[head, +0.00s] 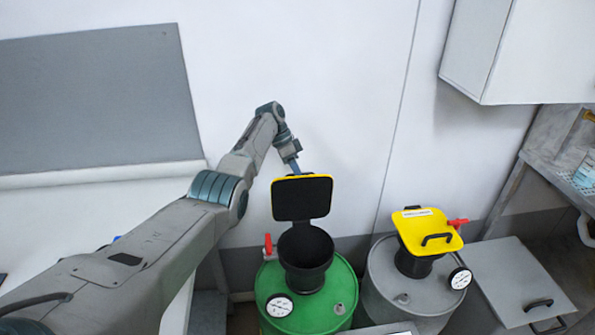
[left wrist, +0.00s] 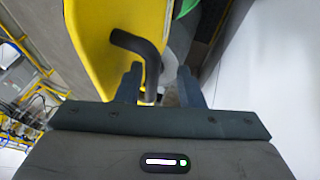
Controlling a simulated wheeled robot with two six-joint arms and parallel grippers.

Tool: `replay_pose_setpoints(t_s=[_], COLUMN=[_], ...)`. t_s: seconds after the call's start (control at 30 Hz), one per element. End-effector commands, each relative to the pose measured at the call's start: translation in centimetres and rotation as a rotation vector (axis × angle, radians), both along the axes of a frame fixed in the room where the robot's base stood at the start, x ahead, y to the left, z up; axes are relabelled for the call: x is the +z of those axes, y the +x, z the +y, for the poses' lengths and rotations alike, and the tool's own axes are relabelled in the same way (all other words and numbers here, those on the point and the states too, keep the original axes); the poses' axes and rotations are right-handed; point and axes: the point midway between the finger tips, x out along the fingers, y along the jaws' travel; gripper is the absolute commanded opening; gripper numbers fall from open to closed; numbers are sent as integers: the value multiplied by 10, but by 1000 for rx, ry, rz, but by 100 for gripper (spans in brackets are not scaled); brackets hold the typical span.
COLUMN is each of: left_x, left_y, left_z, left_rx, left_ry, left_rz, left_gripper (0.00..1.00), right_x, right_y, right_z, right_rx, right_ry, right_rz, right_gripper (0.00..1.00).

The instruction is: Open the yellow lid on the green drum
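The green drum (head: 338,291) stands at bottom centre in the head view, with a black neck (head: 306,248) on top. Its yellow lid (head: 302,198) stands upright at the back of the neck, dark inner face toward me, and the neck's mouth is open. My left gripper (head: 295,167) is behind the lid's upper edge, its fingertips partly hidden. In the left wrist view the lid's yellow outer face (left wrist: 105,45) and its black bent handle (left wrist: 143,58) show. My left gripper's fingers (left wrist: 160,78) are apart, with the handle's end between them, nearer the left finger. My right gripper is not in view.
A grey drum (head: 385,283) with a shut yellow lid (head: 428,231) stands to the right. A red valve handle (head: 268,244) and a gauge (head: 279,306) sit on the green drum. A wall cabinet (head: 540,45) hangs at upper right. The white wall is close behind.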

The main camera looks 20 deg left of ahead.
Motion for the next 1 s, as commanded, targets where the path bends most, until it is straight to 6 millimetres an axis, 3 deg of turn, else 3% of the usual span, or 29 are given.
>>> replay_pose_setpoints(t_s=[0.27, 0.7, 1.0], left_x=[9, 76, 92], left_y=[2, 8, 9], left_z=[4, 43, 52], left_rx=[1, 2, 0], left_ry=[0, -2, -2], left_rz=[-7, -1, 1], left_gripper=[34, 34, 34], right_x=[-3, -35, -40], right_y=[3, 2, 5], right_z=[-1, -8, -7], right_rx=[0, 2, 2], right_ry=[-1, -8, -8], right_rz=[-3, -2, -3], right_gripper=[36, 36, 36])
